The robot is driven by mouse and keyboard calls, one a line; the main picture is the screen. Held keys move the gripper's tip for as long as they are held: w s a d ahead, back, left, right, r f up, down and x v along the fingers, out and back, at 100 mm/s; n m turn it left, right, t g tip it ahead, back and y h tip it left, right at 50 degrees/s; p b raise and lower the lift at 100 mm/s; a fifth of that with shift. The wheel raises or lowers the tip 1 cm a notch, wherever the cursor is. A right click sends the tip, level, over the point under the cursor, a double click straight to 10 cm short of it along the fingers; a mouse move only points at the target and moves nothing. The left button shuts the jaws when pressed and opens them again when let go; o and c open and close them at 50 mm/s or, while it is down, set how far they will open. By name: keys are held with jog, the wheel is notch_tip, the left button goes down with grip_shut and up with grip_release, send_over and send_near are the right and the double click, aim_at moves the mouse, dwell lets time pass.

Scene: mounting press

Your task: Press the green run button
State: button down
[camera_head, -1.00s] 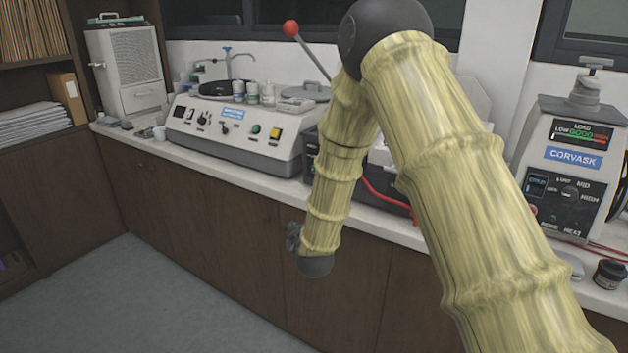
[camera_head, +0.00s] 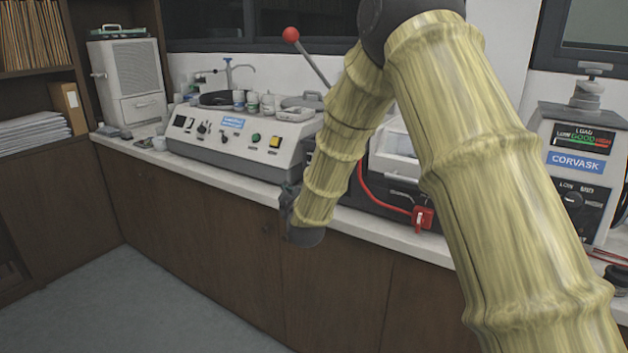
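A round green button (camera_head: 256,138) sits on the sloped front panel of the white bench machine (camera_head: 232,150), left of a yellow square switch (camera_head: 275,141). No label reading "run" is legible on it. My gripper (camera_head: 287,198) is a small dark shape at the end of my arm, in front of the counter edge. It is below and right of the green button, apart from it. Its fingers are too small and dark to tell open or shut. The Corvask unit (camera_head: 574,163) stands at the right, partly covered by my arm; no green button shows on its visible part.
A red-knobbed lever (camera_head: 291,35) rises behind my arm. A red clamp (camera_head: 423,217) with a red cable hangs at the counter's front edge. Several small jars (camera_head: 252,101) stand on the bench machine. A white cabinet unit (camera_head: 128,82) is at the left. Floor in front is clear.

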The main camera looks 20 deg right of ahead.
jog(key=shift+w+d, duration=0.85)
jog(key=shift+d, duration=0.25)
jog(key=shift+w+d, duration=0.8)
jog(key=shift+d, duration=0.25)
jog(key=shift+w+d, duration=0.85)
jog(key=shift+d, duration=0.25)
jog(key=shift+w+d, duration=0.3)
jog(key=shift+w+d, duration=0.2)
jog(key=shift+d, duration=0.1)
dwell(0.3)
jog(key=shift+a, duration=0.1)
jog(key=shift+s+a, duration=0.5)
jog(key=shift+a, duration=0.05)
jog(key=shift+a, duration=0.1)
jog(key=s+a, duration=0.1)
jog(key=a, duration=0.1)
jog(key=s+a, duration=0.1)
jog(key=s, duration=0.1)
jog(key=shift+a, duration=0.4)
